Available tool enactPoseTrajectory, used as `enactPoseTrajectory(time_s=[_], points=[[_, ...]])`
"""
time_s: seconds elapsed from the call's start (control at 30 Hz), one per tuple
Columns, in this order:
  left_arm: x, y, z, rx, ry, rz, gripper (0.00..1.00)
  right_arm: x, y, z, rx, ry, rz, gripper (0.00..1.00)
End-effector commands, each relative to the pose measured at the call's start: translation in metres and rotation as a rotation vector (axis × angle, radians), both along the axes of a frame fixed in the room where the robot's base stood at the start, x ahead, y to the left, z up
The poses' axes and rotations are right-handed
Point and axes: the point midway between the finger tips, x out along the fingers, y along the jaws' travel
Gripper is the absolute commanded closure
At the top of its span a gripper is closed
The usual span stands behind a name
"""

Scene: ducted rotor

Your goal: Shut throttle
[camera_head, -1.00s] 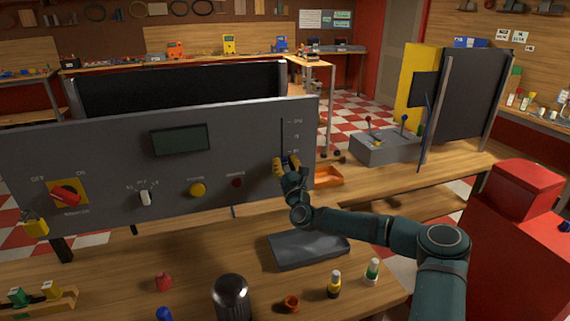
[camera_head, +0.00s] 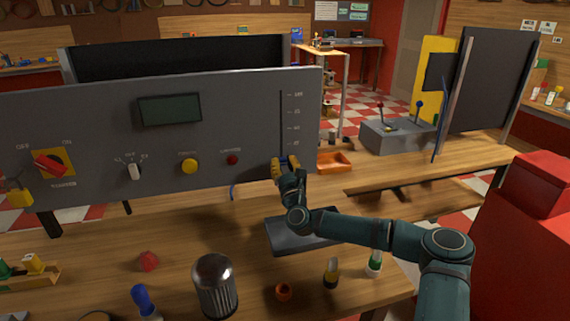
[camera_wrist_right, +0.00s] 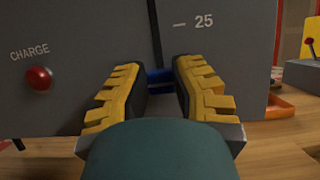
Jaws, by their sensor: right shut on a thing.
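The grey control panel (camera_head: 215,130) stands upright. Its throttle is a vertical slot (camera_head: 281,120) near the right end, with a scale rising to 100. My right gripper (camera_head: 284,165) is at the bottom of the slot, below the lowest mark. In the right wrist view, the yellow-padded fingers (camera_wrist_right: 160,80) are shut on the blue throttle handle (camera_wrist_right: 158,77), which shows between them, under the 25 mark (camera_wrist_right: 204,21). The handle is mostly hidden by the fingers. My left gripper is out of view.
To the left on the panel are a red charge button (camera_head: 232,159), a yellow button (camera_head: 189,166), a selector knob (camera_head: 134,171) and a red rotary switch (camera_head: 49,165). A grey tray (camera_head: 300,236) lies below my right forearm. Bottles and small parts stand on the front table.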

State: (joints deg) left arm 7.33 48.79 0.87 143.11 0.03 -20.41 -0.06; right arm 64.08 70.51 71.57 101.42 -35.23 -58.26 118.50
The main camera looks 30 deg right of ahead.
Motion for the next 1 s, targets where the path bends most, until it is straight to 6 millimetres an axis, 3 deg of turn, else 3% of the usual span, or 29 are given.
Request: enactPoseTrajectory(time_s=[0.3, 0.33, 0.4, 0.77, 1.0], points=[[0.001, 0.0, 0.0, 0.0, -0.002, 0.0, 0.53, 0.0, 0.001, -0.004, 0.001, 0.008, 0.003, 1.0], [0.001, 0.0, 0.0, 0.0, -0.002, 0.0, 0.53, 0.0, 0.001, -0.004, 0.002, 0.008, 0.003, 0.67], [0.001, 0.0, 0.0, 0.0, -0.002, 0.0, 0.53, 0.0, 0.001, -0.004, 0.001, 0.008, 0.003, 0.43], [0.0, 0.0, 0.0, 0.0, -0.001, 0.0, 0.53, 0.0, 0.001, 0.001, 0.0, 0.003, 0.003, 0.43], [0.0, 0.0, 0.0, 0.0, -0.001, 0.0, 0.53, 0.0, 0.001, 0.035, -0.002, 0.002, 0.003, 0.43]])
